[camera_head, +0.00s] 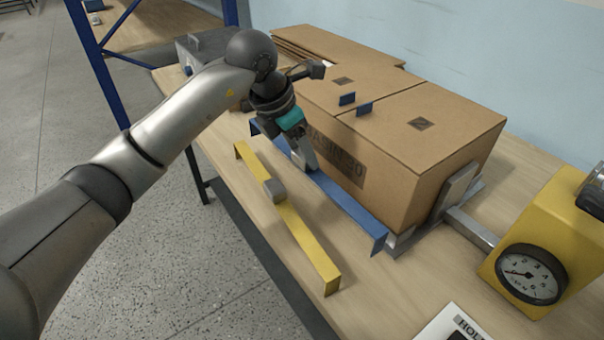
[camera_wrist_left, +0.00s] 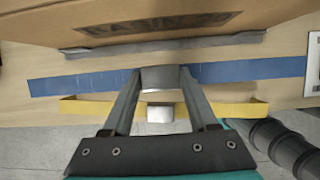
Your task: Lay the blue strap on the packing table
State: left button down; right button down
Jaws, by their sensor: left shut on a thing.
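The blue strap (camera_head: 345,200) is a long flat bar with bent-down ends, in front of the large cardboard box and beside the yellow strap. My left gripper (camera_head: 305,160) is shut on the grey block at its middle. In the left wrist view the blue strap (camera_wrist_left: 240,70) runs across between the fingers (camera_wrist_left: 158,80). The packing table (camera_head: 410,290) is light wood and lies beneath them. I cannot tell whether the strap touches the tabletop. My right gripper is not in view.
The cardboard box (camera_head: 430,130) stands close behind the blue strap, with small blue tabs on top. The yellow strap (camera_head: 305,238) with a grey block lies near the table's front edge. A yellow device with a dial (camera_head: 530,275) stands at right. Bare wood shows between.

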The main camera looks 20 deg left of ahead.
aim_at(297, 164)
pick_arm(q)
jog(key=shift+f, duration=0.65)
jog(key=shift+f+b, duration=0.4)
jog(key=shift+f, duration=1.55)
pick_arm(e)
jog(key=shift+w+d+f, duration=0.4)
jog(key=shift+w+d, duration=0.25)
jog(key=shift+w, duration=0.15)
pick_arm(q)
jog(key=shift+f, duration=0.2)
jog(key=shift+c, duration=0.9)
grip_release()
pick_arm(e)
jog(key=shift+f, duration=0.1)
pick_arm(q)
jog(key=shift+r, duration=0.1)
